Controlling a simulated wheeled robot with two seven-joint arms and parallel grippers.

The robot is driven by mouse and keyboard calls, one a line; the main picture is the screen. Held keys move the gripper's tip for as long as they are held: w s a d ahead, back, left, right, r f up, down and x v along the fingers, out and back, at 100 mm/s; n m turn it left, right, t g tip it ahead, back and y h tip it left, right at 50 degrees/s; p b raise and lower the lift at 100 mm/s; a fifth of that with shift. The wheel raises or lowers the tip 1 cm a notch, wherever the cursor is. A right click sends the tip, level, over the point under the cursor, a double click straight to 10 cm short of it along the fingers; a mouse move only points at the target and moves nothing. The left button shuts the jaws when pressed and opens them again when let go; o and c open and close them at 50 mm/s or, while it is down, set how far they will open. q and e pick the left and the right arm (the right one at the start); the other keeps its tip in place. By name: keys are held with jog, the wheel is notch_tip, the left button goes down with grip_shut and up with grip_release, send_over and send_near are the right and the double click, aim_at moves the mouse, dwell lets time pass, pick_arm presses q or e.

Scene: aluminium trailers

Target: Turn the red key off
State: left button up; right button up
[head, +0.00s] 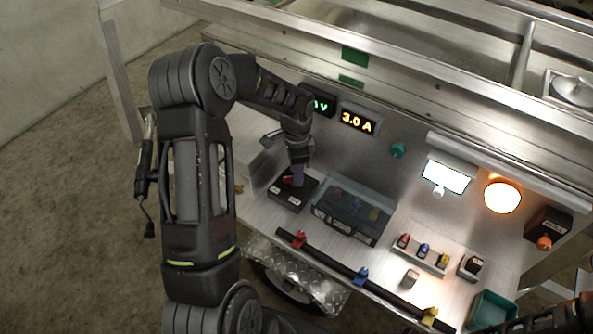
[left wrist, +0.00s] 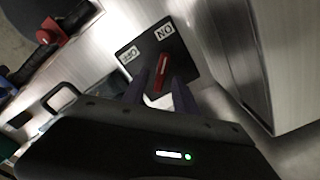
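The red key (left wrist: 162,72) sits on a black switch box with ON and OFF labels (left wrist: 185,55). Its bar lies roughly in line with the ON label, and the OFF label is to the left. In the head view the switch box (head: 289,198) stands at the left of the bench, with a bit of the red key (head: 287,181) showing beside my fingers. My left gripper (head: 298,176) points down over the box. In the left wrist view its two fingers (left wrist: 158,88) are apart, one on each side of the key, with visible gaps.
A clear-lidded case (head: 345,215) stands right of the switch box. A dark rail (head: 330,262) with coloured clips runs along the front edge. Displays (head: 358,120), a lit white panel (head: 446,176) and a glowing lamp (head: 502,197) are on the back wall.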

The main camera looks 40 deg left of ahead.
pick_arm(q)
jog(key=shift+f, duration=0.2)
jog(key=shift+c, duration=0.3)
grip_shut()
